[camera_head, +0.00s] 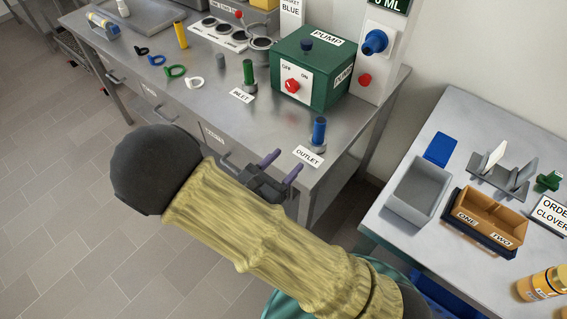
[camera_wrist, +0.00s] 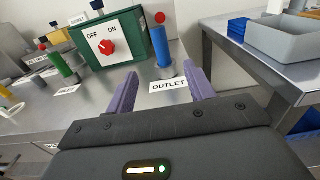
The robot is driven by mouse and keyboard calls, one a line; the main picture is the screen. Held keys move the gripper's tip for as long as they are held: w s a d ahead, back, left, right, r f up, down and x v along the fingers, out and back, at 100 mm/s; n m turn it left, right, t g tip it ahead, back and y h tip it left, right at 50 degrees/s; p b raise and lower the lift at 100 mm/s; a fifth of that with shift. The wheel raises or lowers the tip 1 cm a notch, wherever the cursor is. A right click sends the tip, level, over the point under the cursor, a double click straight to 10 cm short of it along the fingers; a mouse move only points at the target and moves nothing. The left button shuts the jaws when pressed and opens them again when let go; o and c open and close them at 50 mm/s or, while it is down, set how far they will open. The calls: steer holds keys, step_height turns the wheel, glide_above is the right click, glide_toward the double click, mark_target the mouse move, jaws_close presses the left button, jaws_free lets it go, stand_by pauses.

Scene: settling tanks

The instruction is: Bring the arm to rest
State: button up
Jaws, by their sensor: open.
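My gripper (camera_head: 278,168) is at the front edge of the steel bench (camera_head: 215,105), on the near side of the outlet. It is open and empty. In the wrist view my gripper (camera_wrist: 160,92) shows two purple fingers spread apart, with the blue outlet post (camera_wrist: 161,47) beyond and between them, not visibly touched. My arm, in a yellow-green sleeve, reaches in from the lower right of the head view, bent at a dark rounded joint.
The green pump box (camera_head: 313,65) with a red knob stands behind the OUTLET label (camera_head: 309,156). A second table (camera_head: 460,130) at right holds a grey bin (camera_head: 418,190) and an orange tray (camera_head: 490,217). Floor at left is clear.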

steer(key=shift+d, duration=0.1)
stand_by(0.7)
steer(key=s+d+r+m+g+y+p, duration=0.15)
steer(key=s+d+m+g, duration=0.25)
steer(key=d+m+g, duration=0.4)
steer(key=s+d+r+m+g+p, duration=0.2)
steer(key=s+d+m+g+p, duration=0.1)
steer(key=d+m+g, duration=0.55)
step_height(320, 180, up, 9)
steer(key=w+d+m+t+y+p, duration=0.2)
steer(key=m+y, duration=0.6)
steer(key=m, duration=0.5)
steer(key=shift+d+t+p, duration=0.4)
steer(key=shift+t+p, duration=0.15)
steer(key=shift+t, duration=0.5)
steer(key=shift+f, duration=0.1)
steer(key=c, duration=0.3)
steer(key=shift+c, duration=0.3)
